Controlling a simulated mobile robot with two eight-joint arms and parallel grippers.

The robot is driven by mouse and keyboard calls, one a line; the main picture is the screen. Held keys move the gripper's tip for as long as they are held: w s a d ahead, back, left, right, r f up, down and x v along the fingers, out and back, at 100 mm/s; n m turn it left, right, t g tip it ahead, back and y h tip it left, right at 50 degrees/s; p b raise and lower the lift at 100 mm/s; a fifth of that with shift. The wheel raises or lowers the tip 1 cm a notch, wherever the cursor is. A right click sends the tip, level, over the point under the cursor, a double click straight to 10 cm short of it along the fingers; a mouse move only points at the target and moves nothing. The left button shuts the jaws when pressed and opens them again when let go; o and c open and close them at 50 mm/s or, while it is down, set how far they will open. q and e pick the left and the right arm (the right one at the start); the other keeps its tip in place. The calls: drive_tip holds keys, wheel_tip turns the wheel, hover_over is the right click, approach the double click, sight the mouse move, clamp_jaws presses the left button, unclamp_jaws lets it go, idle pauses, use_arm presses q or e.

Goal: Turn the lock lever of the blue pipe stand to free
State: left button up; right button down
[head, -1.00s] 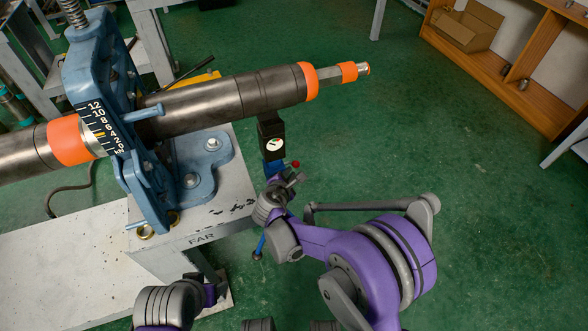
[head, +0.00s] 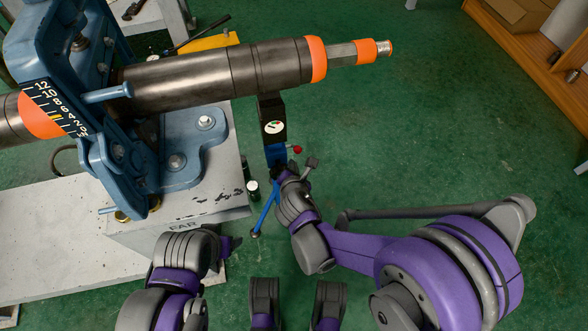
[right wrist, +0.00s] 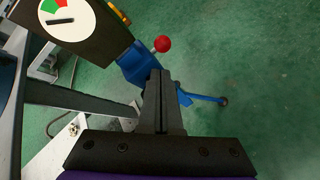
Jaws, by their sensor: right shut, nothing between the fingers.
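The blue pipe stand (head: 276,155) stands under the free end of the dark pipe, with a black head and a white dial on top and splayed blue legs. Its lever ends in a red knob (head: 297,149), sticking out to the right; the knob also shows in the right wrist view (right wrist: 162,44). My right gripper (head: 283,172) is close to the stand, just below the knob in the picture. In the right wrist view its fingers (right wrist: 160,76) are together and empty, below the knob. My left gripper (head: 233,243) is partly hidden at lower left; its fingers are unclear.
A dark pipe (head: 210,78) with orange bands runs through a blue vise (head: 130,120) bolted to a pale bench (head: 60,240). A small dark cylinder (head: 252,190) stands by the bench edge. Wooden shelving (head: 540,60) is at upper right.

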sight(295, 148)
drive_tip(key=x, duration=0.4)
drive_tip(key=shift+w+b, duration=0.15)
drive_tip(key=shift+b, duration=0.25)
drive_tip(key=shift+w+a+r+n+g+h+p, duration=0.15)
drive_tip(key=shift+w+a+r+g+h+p, duration=0.4)
drive_tip(key=shift+g, duration=0.95)
drive_tip(key=shift+w+d+r+n+g+h+p, duration=0.2)
drive_tip(key=shift+w+r+g+p, duration=0.45)
drive_tip(key=shift+w+r+g, duration=0.6)
drive_tip(key=shift+s+a+f, duration=0.1)
drive_tip(key=shift+s+f, duration=0.15)
drive_tip(key=shift+s, duration=0.05)
drive_tip(key=shift+r, duration=0.15)
